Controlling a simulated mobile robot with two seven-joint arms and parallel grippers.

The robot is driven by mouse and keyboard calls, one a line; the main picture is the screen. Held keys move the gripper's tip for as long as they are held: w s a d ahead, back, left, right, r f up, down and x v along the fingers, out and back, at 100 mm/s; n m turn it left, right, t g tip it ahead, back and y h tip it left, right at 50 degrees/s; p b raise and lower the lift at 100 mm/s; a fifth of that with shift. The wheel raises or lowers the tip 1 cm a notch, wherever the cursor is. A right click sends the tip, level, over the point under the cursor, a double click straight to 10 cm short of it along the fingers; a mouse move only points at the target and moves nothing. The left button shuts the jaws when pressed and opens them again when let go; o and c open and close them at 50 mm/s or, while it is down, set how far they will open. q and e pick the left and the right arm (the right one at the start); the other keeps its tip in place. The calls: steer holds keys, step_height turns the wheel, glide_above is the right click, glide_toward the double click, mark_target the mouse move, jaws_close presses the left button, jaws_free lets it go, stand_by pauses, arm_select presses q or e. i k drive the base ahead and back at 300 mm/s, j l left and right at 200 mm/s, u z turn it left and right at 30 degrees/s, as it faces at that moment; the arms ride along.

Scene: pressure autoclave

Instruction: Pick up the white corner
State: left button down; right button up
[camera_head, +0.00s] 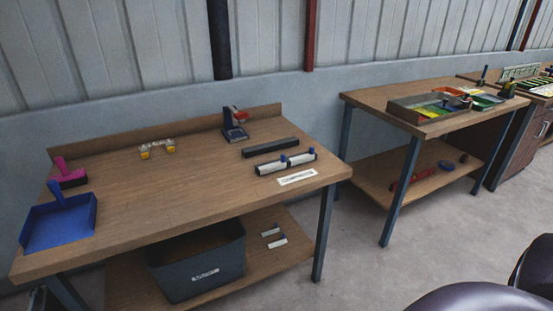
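A small white piece with yellow ends (157,147) lies toward the back of the near workbench (150,215). White cylindrical pieces with blue knobs (285,164) lie in a dark holder near the bench's right end. Two small white-and-dark pieces (274,237) lie on its lower shelf. I cannot tell which of these, if any, is the white corner. Neither of my grippers is in view.
On the bench are a blue dustpan (58,222), a pink one (66,174), a dark device with a red top (234,126), a black bar (270,147) and a white label (296,177). A dark bin (195,262) stands below. The bench's middle is clear. Another bench (375,98) stands right.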

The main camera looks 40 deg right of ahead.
mark_target(268, 168)
steer(key=i+l, duration=0.1)
steer(key=l, duration=0.35)
steer(key=i+l, duration=0.15)
steer(key=l, duration=0.25)
steer(key=i+l, duration=0.1)
steer(key=l, duration=0.35)
steer(key=i+l+u, duration=0.1)
steer(key=l, duration=0.3)
